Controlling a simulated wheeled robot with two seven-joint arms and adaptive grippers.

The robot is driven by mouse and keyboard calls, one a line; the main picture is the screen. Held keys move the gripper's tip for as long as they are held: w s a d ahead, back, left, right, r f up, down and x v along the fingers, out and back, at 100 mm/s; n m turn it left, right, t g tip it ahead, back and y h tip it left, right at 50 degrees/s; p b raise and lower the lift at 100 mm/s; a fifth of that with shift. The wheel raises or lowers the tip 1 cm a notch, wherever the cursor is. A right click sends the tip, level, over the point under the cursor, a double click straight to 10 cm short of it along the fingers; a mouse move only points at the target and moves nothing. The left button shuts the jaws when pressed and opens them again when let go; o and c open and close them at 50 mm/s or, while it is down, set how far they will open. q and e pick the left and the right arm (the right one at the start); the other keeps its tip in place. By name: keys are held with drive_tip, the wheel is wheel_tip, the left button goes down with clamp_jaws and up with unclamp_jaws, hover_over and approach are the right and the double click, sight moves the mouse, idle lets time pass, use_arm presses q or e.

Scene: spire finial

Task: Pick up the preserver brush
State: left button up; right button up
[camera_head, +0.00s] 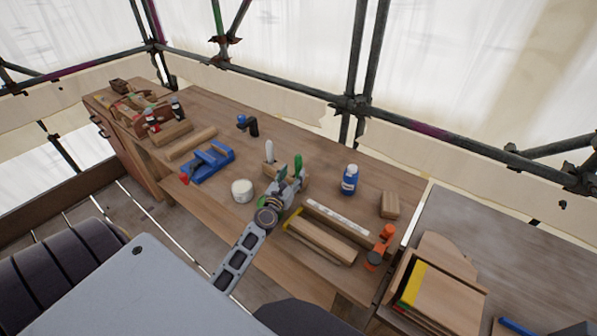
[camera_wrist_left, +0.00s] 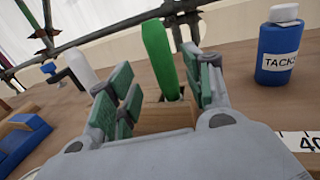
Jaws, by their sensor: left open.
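A green handle (camera_head: 298,162), which I take to be the preserver brush, stands upright in a small wooden block (camera_head: 304,184) on the bench. In the left wrist view the green handle (camera_wrist_left: 160,55) rises from a slot in the wooden block (camera_wrist_left: 165,117), between my two finger pads. My left gripper (camera_head: 289,174) is open at the block, with its fingers on either side of the handle; I cannot tell whether they touch it. The brush's lower end is hidden. A white handle (camera_wrist_left: 80,68) stands to the left, outside the fingers. My right gripper is not in view.
A blue bottle labelled TACKS (camera_wrist_left: 278,52) stands right of the block. A white jar (camera_head: 242,190) and a blue vise (camera_head: 208,163) are to the left. A ruler (camera_head: 336,217) and wood lengths (camera_head: 325,239) lie in front, right of my arm.

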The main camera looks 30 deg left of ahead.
sight(297, 168)
use_arm(q)
drive_tip(key=shift+w, duration=0.15)
idle(0.3)
drive_tip(key=shift+w+a+p, duration=0.1)
drive_tip(key=shift+w+p, duration=0.2)
drive_tip(key=shift+w, duration=1.05)
drive_tip(key=shift+w+a, duration=0.25)
drive_tip(key=shift+w, duration=0.95)
drive_tip(key=shift+c, duration=0.3)
clamp_jaws()
drive_tip(key=shift+r, duration=0.15)
wheel_tip(297, 168, up, 8)
drive_tip(key=p, duration=0.5)
drive_tip(key=shift+f+p, duration=0.25)
drive_tip(key=shift+p, duration=0.15)
drive_tip(key=shift+r+p, duration=0.45)
drive_tip(key=shift+r, duration=0.6)
